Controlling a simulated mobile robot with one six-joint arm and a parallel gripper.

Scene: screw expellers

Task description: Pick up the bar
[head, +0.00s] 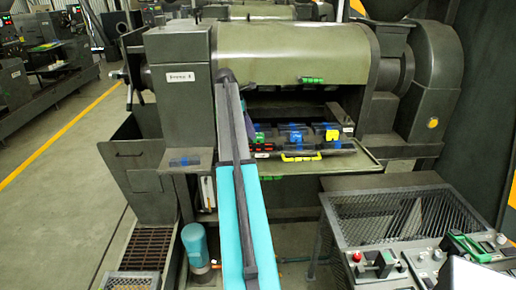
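I cannot single out the bar for certain. The open bay of the olive-green machine (290,52) holds small coloured pieces: a blue piece (297,137), a yellow piece (332,135) and some red and green ones. A yellow handle-like strip (300,157) lies along the bay's front edge. A long dark and teal length, which looks like my arm, rises from the bottom edge to a rounded dark end in front of the machine. It hides the left part of the bay. No gripper fingers can be made out.
A sloping metal ledge (350,163) juts out below the bay. A mesh guard (405,215) and a control panel with a red button (357,257) stand at front right. A teal cylinder (195,245) stands low on the left. Open floor with a yellow line (60,135) lies at far left.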

